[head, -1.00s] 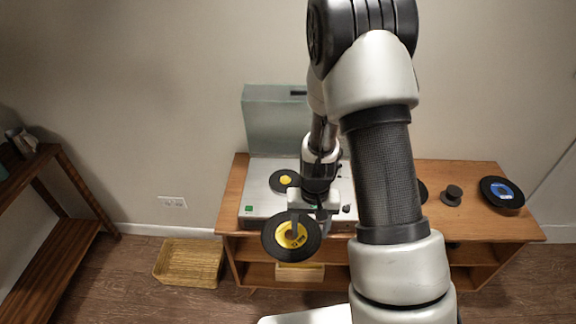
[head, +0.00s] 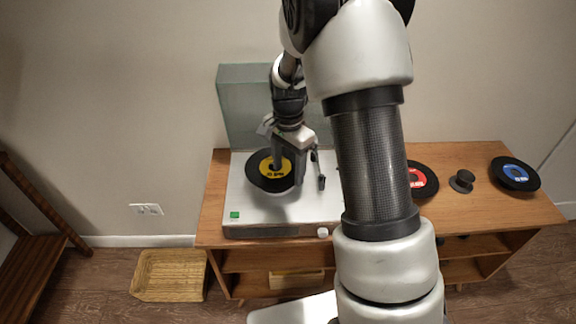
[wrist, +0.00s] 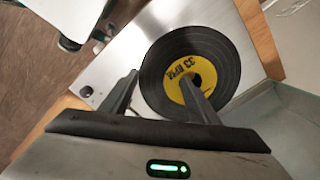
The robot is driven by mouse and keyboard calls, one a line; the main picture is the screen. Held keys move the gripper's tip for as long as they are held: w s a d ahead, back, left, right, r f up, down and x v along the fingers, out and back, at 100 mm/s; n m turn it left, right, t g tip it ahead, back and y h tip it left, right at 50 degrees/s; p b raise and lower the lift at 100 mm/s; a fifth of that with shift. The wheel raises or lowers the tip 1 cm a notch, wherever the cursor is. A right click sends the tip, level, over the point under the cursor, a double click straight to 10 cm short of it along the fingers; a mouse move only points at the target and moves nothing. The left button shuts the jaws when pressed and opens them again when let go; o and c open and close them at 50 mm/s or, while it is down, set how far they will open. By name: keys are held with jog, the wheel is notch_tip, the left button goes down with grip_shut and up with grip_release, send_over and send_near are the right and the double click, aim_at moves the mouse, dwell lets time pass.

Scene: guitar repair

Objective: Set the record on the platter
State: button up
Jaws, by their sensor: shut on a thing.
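A black record with a yellow label (head: 262,167) is over the left part of the silver turntable (head: 248,212), roughly level. My gripper (head: 285,172) is shut on it, coming from above on its right side. In the wrist view the record (wrist: 153,78) shows between the fingers of my gripper (wrist: 158,82); one fingertip is over the yellow label, the other beyond the rim. The platter is hidden under the record. I cannot tell if the record touches it or hovers just above.
The tonearm (head: 321,170) stands right of the record. The raised lid (head: 240,105) is behind. A red-label record (head: 422,180), a dark round weight (head: 462,181) and a blue-label record (head: 515,174) are on the wooden cabinet (head: 480,215).

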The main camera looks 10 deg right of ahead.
aim_at(288, 177)
notch_tip(288, 177, down, 3)
jog(key=shift+b, duration=0.75)
jog(key=shift+f, duration=0.1)
jog(key=shift+s+f, duration=0.2)
dwell(0.6)
jog(key=shift+r, duration=0.2)
jog(key=shift+w+r+p, duration=0.2)
jog(key=shift+r+p, duration=0.5)
jog(key=shift+r, duration=0.05)
dwell(0.4)
jog(key=shift+f+b, duration=0.4)
jog(key=shift+f, duration=0.25)
dwell(0.4)
jog(key=shift+s+f, duration=0.15)
jog(key=shift+f, duration=0.15)
jog(key=shift+r, duration=0.35)
